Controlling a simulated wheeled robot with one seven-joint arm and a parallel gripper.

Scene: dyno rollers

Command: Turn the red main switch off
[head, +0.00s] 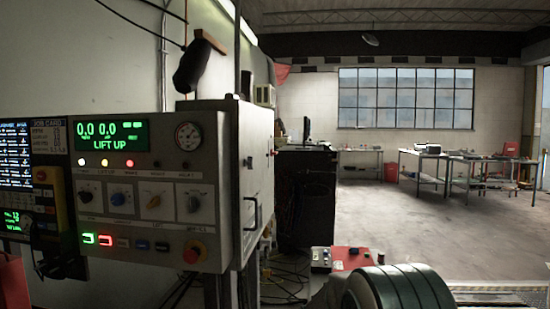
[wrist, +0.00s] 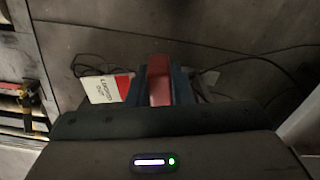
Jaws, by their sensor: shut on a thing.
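In the wrist view my gripper (wrist: 159,92) is shut on a red block-like thing (wrist: 159,82), held between its two blue fingers. I cannot tell whether this knob is the main switch. My gripper cannot be made out in the head view.
Cables lie on the floor; striped rollers (head: 400,292) are at lower right. Open floor lies beyond.

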